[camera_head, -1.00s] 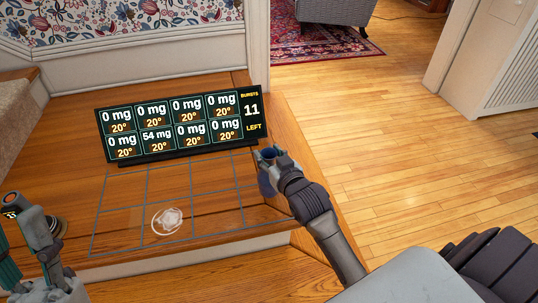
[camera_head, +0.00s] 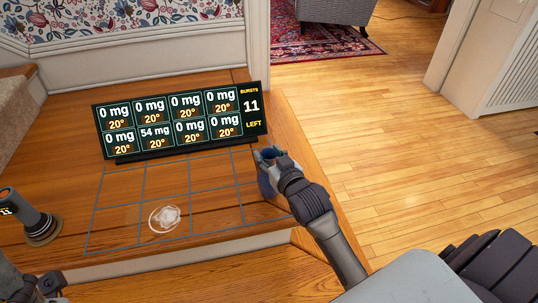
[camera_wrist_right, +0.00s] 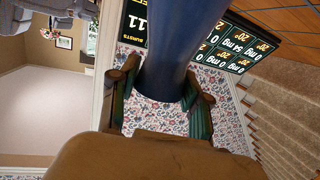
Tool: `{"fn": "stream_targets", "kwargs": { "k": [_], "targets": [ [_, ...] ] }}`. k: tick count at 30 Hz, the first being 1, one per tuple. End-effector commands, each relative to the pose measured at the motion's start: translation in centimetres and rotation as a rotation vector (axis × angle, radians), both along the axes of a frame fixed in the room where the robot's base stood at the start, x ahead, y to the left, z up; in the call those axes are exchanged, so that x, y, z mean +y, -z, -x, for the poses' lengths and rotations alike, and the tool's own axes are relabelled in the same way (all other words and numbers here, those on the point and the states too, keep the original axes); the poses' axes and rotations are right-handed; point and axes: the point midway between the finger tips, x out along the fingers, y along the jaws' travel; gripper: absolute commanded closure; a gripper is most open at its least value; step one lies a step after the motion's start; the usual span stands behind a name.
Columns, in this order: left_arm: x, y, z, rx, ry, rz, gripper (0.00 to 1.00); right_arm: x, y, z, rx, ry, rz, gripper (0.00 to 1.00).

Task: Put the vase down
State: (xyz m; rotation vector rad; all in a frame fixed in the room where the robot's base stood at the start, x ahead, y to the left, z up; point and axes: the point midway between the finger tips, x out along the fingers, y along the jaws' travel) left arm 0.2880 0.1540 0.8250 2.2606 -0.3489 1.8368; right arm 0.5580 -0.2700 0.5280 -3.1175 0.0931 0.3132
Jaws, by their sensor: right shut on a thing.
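The dark blue vase (camera_head: 265,183) is in my right gripper (camera_head: 272,160), at the right edge of the marked grid on the wooden landing. In the right wrist view the blue vase (camera_wrist_right: 178,55) stands between the two fingers, which are shut on it. The gripper covers much of the vase in the head view, and I cannot tell whether its base touches the wood. My left gripper (camera_head: 48,287) is at the lower left corner, partly cut off; its opening is unclear.
A display board (camera_head: 183,122) stands behind the grid (camera_head: 190,180). A whitish round patch (camera_head: 164,219) lies in a front cell. A dark device with a round base (camera_head: 40,228) stands at the left. The landing ends at a front edge; wooden floor (camera_head: 400,130) lies right.

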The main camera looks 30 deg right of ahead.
Motion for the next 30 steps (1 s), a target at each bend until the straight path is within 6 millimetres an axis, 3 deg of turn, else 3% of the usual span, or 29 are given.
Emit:
{"fn": "stream_targets", "kwargs": {
  "k": [19, 20, 25, 30],
  "targets": [
    [0.0, 0.4, 0.0, 0.002, 0.0, -0.001, 0.6, 0.0, 1.1, 0.0, -0.002, 0.0, 0.0, 1.0],
    [0.0, 0.4, 0.0, 0.002, 0.0, -0.001, 0.6, 0.0, 1.0, 0.0, -0.002, 0.0, 0.0, 0.5],
    [0.0, 0.4, 0.0, 0.002, 0.0, -0.001, 0.6, 0.0, 1.0, 0.0, -0.001, 0.0, 0.0, 0.24],
    [0.0, 0.4, 0.0, 0.002, 0.0, -0.001, 0.6, 0.0, 1.1, 0.0, -0.001, 0.0, 0.0, 0.24]
  ]
}}
